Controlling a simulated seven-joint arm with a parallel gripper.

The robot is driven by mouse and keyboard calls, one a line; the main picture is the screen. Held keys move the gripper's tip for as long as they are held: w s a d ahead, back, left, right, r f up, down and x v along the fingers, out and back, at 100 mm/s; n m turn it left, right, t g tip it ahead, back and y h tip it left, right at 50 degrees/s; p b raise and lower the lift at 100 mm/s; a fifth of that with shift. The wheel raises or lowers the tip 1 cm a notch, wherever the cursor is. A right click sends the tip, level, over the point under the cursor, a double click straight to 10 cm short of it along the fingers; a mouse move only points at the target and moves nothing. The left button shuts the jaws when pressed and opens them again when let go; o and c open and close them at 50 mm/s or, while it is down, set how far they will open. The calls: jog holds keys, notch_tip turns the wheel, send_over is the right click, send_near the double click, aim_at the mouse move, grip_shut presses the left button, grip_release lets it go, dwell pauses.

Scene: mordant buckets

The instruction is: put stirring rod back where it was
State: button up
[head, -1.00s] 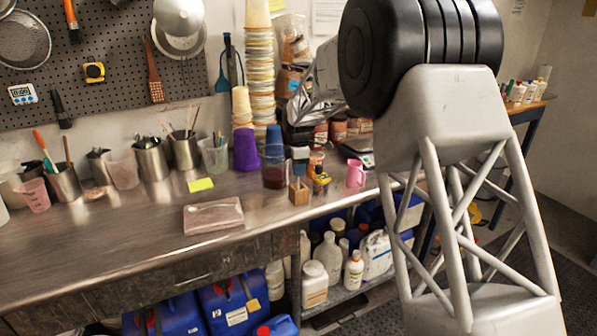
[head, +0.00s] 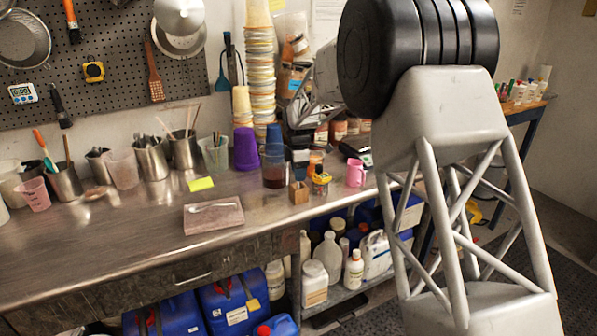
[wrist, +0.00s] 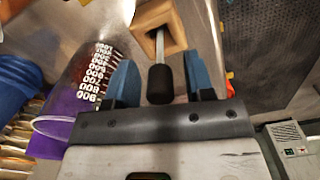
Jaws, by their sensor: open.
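In the wrist view the stirring rod has a black handle (wrist: 161,85) and a thin pale shaft. The shaft runs into the square opening of a small wooden block (wrist: 150,22). My gripper (wrist: 160,78) has its two blue fingers spread, one on each side of the handle, with a gap on both sides. Nothing is clamped. In the head view the wooden block (head: 298,193) stands near the front right of the steel bench (head: 130,235).
A beaker of dark red liquid (head: 273,172) stands just left of the block. A small yellow bottle (head: 320,183) and a pink mug (head: 354,173) are to its right. A slab with a pale spoon (head: 213,215) lies to the left. Cup stacks stand behind.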

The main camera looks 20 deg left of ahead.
jog(key=shift+r, duration=0.15)
notch_tip(320, 180, up, 12)
dwell(0.7)
dwell(0.6)
jog(key=s+d+r+m, duration=0.4)
jog(key=s+d, duration=0.3)
jog(key=d, duration=0.4)
jog(key=s+d+r+m+t, duration=0.1)
jog(key=s+d+r+m, duration=0.25)
jog(key=s+d, duration=0.5)
jog(key=s+d+r+m, duration=0.35)
jog(key=s+d, duration=0.25)
jog(key=d, duration=0.6)
jog(key=s+d+f+m, duration=0.3)
jog(key=s+d+m, duration=0.1)
jog(key=s, duration=0.6)
jog(key=s+d+f+m+t, duration=0.1)
jog(key=s+d+f+m, duration=0.2)
jog(key=s+d, duration=0.4)
jog(key=s+d+f+m, duration=0.3)
jog(key=s+d+m, duration=0.2)
jog(key=s, duration=0.9)
jog(key=shift+s+d+f+m+t, duration=0.3)
jog(key=shift+f+m, duration=0.1)
jog(key=shift+m, duration=0.2)
